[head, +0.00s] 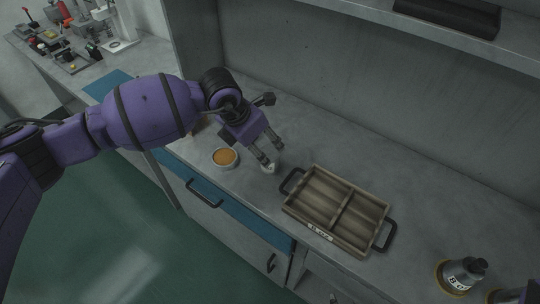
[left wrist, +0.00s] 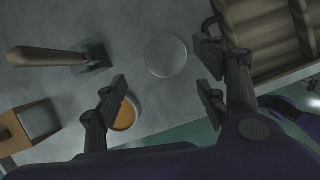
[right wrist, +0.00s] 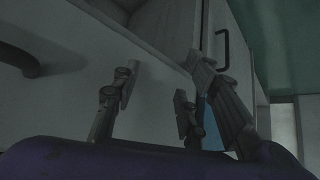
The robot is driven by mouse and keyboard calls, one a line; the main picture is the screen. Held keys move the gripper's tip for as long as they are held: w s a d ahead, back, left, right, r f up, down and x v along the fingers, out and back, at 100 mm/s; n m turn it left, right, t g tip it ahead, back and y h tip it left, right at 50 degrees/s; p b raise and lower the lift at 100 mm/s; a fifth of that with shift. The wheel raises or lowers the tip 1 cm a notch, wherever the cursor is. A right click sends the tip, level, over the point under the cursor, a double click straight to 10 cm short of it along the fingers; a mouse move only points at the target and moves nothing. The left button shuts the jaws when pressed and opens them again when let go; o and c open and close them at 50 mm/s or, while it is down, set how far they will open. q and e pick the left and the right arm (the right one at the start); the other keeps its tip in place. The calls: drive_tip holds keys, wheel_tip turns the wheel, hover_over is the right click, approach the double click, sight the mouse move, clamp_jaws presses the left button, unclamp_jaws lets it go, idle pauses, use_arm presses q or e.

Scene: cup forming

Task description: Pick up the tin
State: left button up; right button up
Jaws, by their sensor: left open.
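A small round pale grey tin (head: 268,168) stands on the grey counter, just left of the wooden tray in the head view. In the left wrist view the tin (left wrist: 165,55) shows from above as a plain grey disc. My left gripper (head: 272,152) is open above the tin, its fingers pointing down; in the left wrist view the fingers (left wrist: 165,78) are spread and the tin lies beyond them, apart from both sides.
A bowl with orange contents (head: 225,157) stands left of the tin. A wooden tray (head: 337,212) with black handles is at its right. A wooden-handled tool (left wrist: 50,58) and a wooden block (left wrist: 35,122) lie nearby. A metal canister (head: 463,274) stands at far right. The counter behind the tray is clear.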

sight(268, 152)
use_arm(q)
drive_tip(key=x, duration=0.7)
drive_tip(key=shift+s+d+f, duration=0.1)
drive_tip(key=shift+s+d, duration=0.05)
drive_tip(key=shift+d, duration=0.2)
drive_tip(key=shift+c, duration=0.3)
drive_tip(key=c, duration=1.1)
drive_tip(key=shift+c, duration=0.7)
